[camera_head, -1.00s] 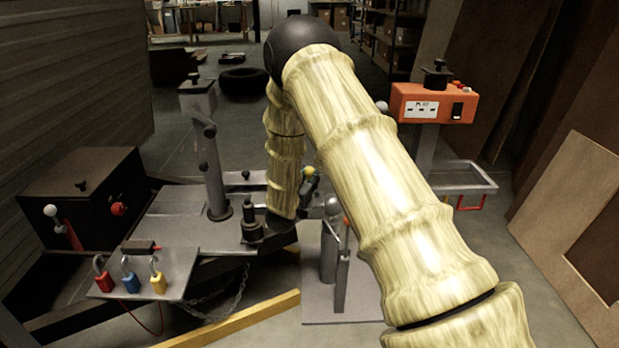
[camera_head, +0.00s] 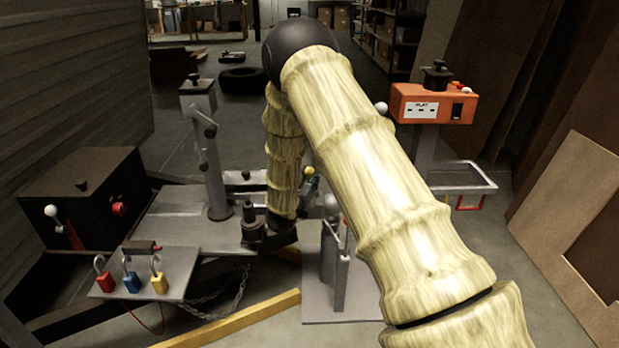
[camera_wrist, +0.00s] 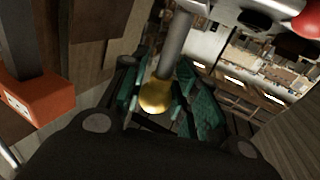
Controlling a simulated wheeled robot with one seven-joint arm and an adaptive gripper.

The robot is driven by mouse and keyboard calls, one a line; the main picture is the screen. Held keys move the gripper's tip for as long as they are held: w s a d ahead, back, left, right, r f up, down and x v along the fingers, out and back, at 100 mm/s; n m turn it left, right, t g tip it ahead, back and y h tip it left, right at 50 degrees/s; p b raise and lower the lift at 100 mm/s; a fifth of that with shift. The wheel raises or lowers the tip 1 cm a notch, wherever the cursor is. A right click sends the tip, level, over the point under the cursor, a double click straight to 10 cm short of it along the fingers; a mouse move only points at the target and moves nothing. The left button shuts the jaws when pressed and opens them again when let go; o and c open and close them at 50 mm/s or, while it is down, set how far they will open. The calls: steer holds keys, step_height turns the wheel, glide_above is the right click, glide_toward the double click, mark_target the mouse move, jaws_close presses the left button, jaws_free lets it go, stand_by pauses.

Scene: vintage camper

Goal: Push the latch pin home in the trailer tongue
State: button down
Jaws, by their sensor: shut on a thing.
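A yellow ball-shaped knob (camera_wrist: 155,97) on the end of a grey rod (camera_wrist: 175,45) sits between the green-padded fingers of my gripper (camera_wrist: 160,92) in the wrist view. My gripper is shut on this knob. In the head view the small yellow knob (camera_head: 309,171) shows just right of my arm's lower link. The fingers there are small and mostly hidden. The grey tongue deck (camera_head: 180,215) lies left of my arm. I cannot tell how deep the pin sits, because its far end is hidden.
A grey plate with padlocks (camera_head: 125,290) and a hanging chain (camera_head: 215,305) are at front left. A dark box (camera_head: 85,200) and a grey post (camera_head: 213,165) stand left of my arm. An orange socket box (camera_head: 433,103) is at right. A yellow bar (camera_head: 235,320) lies in front.

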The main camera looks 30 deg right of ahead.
steer(key=shift+f+b, duration=0.9)
steer(key=shift+f, duration=1.65)
stand_by(0.8)
steer(key=c, duration=1)
jaws_free()
steer(key=shift+f, duration=0.1)
steer(key=shift+a, duration=0.15)
steer(key=v, duration=1.1)
steer(key=shift+s+a, duration=0.25)
steer(key=shift+s, duration=0.05)
